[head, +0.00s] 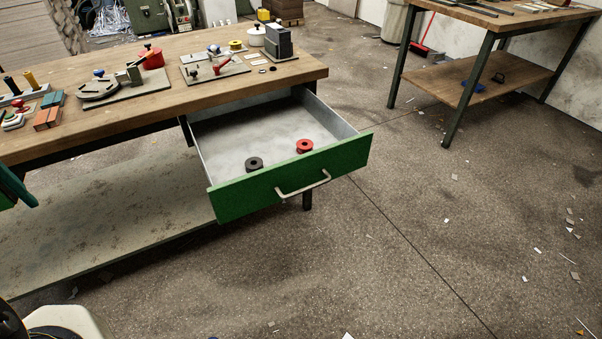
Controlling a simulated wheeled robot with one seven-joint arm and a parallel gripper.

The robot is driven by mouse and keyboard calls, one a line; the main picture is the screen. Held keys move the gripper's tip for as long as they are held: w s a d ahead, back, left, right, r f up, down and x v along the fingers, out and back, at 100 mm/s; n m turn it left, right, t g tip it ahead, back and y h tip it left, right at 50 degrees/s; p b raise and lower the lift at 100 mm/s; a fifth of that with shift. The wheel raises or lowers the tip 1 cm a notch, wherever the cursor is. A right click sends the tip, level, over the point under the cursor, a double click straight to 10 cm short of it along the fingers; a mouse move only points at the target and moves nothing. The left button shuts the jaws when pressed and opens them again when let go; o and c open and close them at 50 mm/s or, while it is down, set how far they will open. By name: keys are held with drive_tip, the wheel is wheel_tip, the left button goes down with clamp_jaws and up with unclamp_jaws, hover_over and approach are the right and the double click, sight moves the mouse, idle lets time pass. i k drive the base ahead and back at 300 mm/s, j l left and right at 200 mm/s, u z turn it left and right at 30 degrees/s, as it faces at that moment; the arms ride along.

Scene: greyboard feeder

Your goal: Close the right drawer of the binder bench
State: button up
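The binder bench (130,112) has a wooden top and stands at the left of the head view. Its right drawer (287,181) is pulled far out, with a green front and a curved metal handle (303,184). A black spool (254,163) and a red spool (305,146) lie inside the grey drawer. Another green panel (14,185), perhaps a second drawer front, shows at the far left edge. My gripper is not in view.
Clamps, blocks and a yellow roll (235,45) lie on the bench top. A lower shelf (120,215) runs under the bench. A second wooden table (490,75) stands at the upper right. The floor before the drawer is open, with paper scraps.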

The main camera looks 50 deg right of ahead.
sight(268, 126)
drive_tip(key=i+l+z, duration=0.1)
drive_tip(key=z, duration=0.3)
drive_tip(key=i+z, duration=0.1)
drive_tip(key=z, duration=0.3)
drive_tip(key=i+l+z, duration=0.1)
drive_tip(key=z, duration=0.25)
drive_tip(key=i+z, duration=0.1)
drive_tip(key=z, duration=0.3)
